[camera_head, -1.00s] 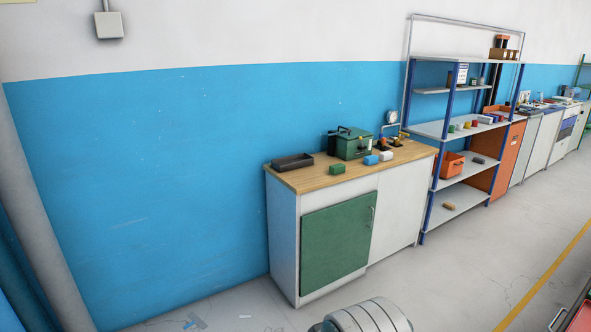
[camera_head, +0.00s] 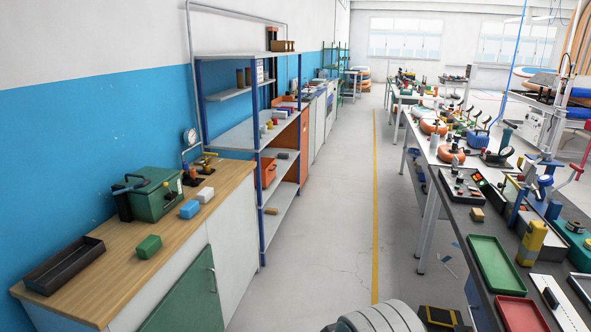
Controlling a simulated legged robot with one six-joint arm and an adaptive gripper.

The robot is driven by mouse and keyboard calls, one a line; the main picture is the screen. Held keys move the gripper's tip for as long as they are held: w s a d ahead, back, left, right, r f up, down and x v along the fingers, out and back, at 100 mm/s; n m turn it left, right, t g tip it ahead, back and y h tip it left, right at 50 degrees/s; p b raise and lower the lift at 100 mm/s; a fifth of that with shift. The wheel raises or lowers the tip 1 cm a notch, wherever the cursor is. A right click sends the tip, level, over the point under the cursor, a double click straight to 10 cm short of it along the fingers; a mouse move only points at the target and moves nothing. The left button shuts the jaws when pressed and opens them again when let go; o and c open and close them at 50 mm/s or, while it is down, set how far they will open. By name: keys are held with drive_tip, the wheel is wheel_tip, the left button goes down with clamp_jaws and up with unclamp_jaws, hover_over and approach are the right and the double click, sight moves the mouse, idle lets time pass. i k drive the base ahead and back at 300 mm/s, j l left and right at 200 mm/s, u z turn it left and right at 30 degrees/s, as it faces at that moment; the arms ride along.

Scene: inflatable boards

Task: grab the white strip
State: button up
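A long white strip (camera_head: 561,306) with small dark dots lies at the bottom right, on the dark top of the near workbench. Its lower end runs towards the picture's bottom edge. It lies between a red tray (camera_head: 521,315) on its left and a grey tray (camera_head: 582,287) on its right. A rounded grey-white part of my own body shows at the bottom centre. My gripper's fingers do not show, and nothing is seen touching the strip.
The near workbench (camera_head: 462,219) also carries a green tray (camera_head: 495,264), a yellow block-like tool (camera_head: 532,241) and several other tools. A wooden-topped cabinet (camera_head: 177,219) and a shelf rack (camera_head: 236,136) line the left wall. The aisle floor (camera_head: 345,215) between is mostly clear, with a yellow line.

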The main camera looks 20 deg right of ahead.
sight(568, 320)
drive_tip(key=i+z, duration=0.6)
drive_tip(key=z, duration=0.2)
drive_tip(key=i+z, duration=0.4)
drive_tip(key=i+j+z, duration=0.15)
drive_tip(key=z, duration=0.25)
drive_tip(key=i+j+z, duration=0.1)
drive_tip(key=z, duration=0.3)
drive_tip(key=i+j+z, duration=0.1)
drive_tip(key=z, duration=0.3)
drive_tip(key=i+j+z, duration=0.2)
drive_tip(key=z, duration=0.25)
drive_tip(key=j+z, duration=0.2)
drive_tip(key=z, duration=0.2)
drive_tip(key=i+j+z, duration=0.1)
drive_tip(key=z, duration=0.3)
drive_tip(key=i+j+z, duration=0.15)
drive_tip(key=z, duration=0.25)
drive_tip(key=i+j+z, duration=0.1)
drive_tip(key=j+z, duration=0.15)
drive_tip(key=z, duration=0.15)
drive_tip(key=j+z, duration=0.2)
drive_tip(key=z, duration=0.2)
drive_tip(key=i+j+z, duration=0.15)
drive_tip(key=j+z, duration=0.15)
